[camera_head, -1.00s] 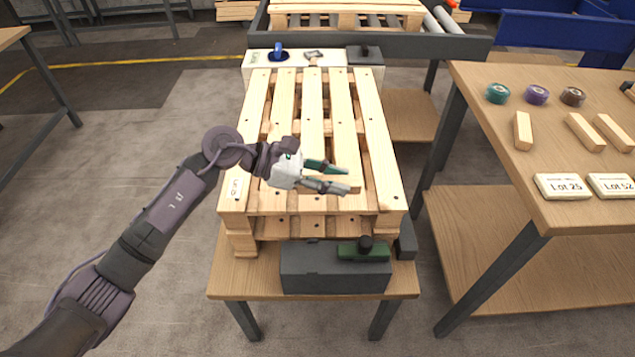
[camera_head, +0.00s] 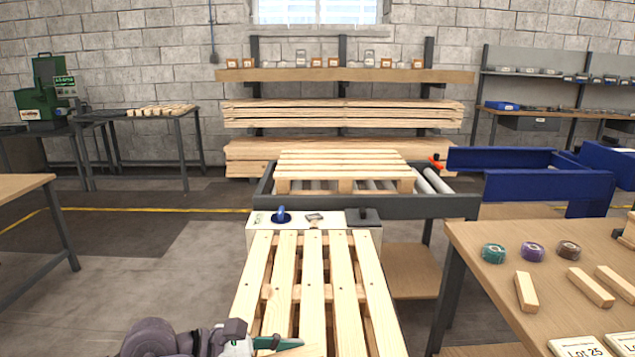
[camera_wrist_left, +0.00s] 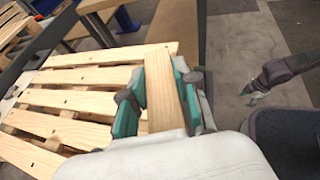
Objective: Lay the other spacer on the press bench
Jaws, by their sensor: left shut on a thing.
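My left gripper (camera_head: 268,346) is at the bottom edge of the head view, over the near part of the pallet. In the left wrist view its green-padded fingers (camera_wrist_left: 160,98) are shut on a pale wooden spacer (camera_wrist_left: 161,75), a plain bar pointing away from the palm. In the head view the spacer is mostly cut off. A green press (camera_head: 46,92) stands on a dark bench (camera_head: 12,131) at the far left back, well away from the gripper. My right gripper (camera_wrist_left: 255,95) shows small at the right of the left wrist view; its finger state is unclear.
A slatted pallet (camera_head: 313,290) lies below my left gripper. A roller conveyor (camera_head: 365,208) with another pallet stands behind. The right table (camera_head: 560,240) carries tape rolls, wooden blocks and lot cards. Open floor (camera_head: 170,260) lies at left, with another table edge (camera_head: 22,185).

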